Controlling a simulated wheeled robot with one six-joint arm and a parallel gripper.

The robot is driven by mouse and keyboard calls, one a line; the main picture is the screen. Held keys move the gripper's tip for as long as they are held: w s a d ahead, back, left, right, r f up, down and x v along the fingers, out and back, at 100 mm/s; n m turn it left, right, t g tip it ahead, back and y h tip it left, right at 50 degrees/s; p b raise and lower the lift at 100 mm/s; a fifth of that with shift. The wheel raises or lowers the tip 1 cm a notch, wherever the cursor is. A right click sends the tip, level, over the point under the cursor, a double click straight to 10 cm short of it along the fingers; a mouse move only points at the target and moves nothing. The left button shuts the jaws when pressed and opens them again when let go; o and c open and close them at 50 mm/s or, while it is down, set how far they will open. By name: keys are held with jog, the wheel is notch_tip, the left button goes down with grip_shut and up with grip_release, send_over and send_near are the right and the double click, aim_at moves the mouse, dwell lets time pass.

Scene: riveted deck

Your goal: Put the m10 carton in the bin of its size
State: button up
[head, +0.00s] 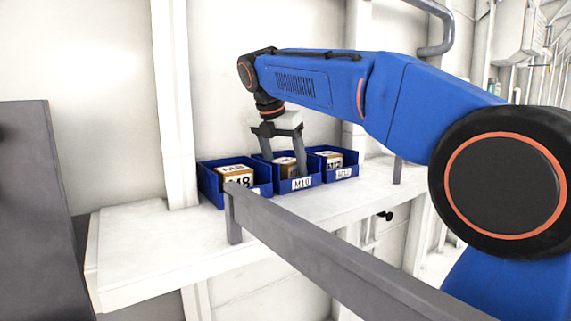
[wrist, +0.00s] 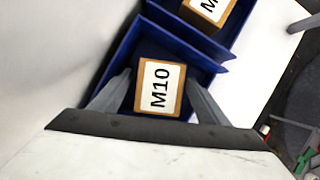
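The m10 carton (wrist: 158,88) is a brown box with a white label reading M10. It sits inside the middle blue bin (head: 302,184), whose front label reads M10. In the head view the carton (head: 284,168) shows between the fingers, partly hidden by one of them. My gripper (wrist: 159,76) points down into this bin with one finger on each side of the carton. The fingers look spread wider than the carton, with a narrow gap on both sides. The carton's underside is hidden.
The left blue bin (head: 208,186) holds a carton marked M8 (head: 238,178). The right blue bin (head: 345,173) also holds a carton (head: 334,160). The bins stand in a row on a white shelf (head: 160,245) against the wall. A grey rail (head: 310,253) runs along the shelf's front.

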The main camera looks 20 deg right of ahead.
jog(key=shift+r, duration=0.1)
jog(key=v, duration=1.2)
jog(key=shift+s, duration=0.1)
